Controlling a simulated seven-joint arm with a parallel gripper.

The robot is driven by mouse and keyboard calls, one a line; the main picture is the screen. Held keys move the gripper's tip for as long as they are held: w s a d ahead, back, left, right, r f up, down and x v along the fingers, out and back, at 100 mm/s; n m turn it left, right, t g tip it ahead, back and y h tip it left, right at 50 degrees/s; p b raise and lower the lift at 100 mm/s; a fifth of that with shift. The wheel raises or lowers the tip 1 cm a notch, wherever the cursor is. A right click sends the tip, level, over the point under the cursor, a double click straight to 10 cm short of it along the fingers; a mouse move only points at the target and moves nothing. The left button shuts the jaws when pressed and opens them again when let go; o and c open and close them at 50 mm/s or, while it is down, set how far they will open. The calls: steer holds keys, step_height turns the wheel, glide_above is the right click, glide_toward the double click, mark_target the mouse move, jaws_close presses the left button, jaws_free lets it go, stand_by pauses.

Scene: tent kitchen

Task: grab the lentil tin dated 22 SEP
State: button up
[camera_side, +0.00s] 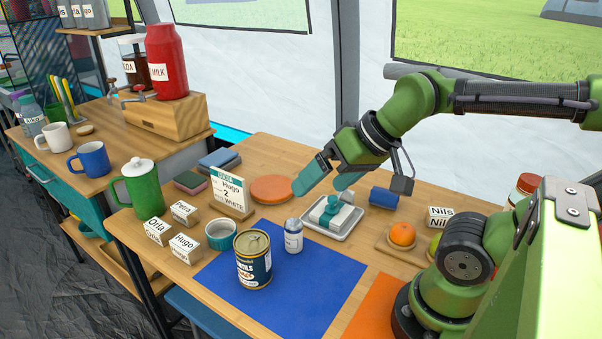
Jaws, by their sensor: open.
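A dark tin with a gold lid (253,259) stands upright on the blue mat (323,296). Its label seems to end in "NTILS"; a date is too small to read. A smaller white and blue can (293,236) stands just behind it to the right, its print unreadable. My gripper (322,184) has teal fingers that are apart with nothing between them. It is in the air behind and to the right of both, above the table near the grey tray.
A grey tray (329,236) holds a white item with a teal band. A teal ramekin (221,234), name cards (184,248), an order sign (232,196) and a green pot (139,186) stand left. A blue cylinder (383,197) and fruit board (398,246) are right. The mat's front is clear.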

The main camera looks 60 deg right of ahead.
steer(key=n+g+h, duration=0.2)
steer(key=n+g, duration=0.3)
steer(key=g, duration=0.2)
glide_above(251, 242)
step_height(251, 242, down, 2)
step_height(251, 242, down, 17)
steer(key=shift+r, duration=0.1)
steer(key=c, duration=1.3)
steer(key=shift+r, duration=0.15)
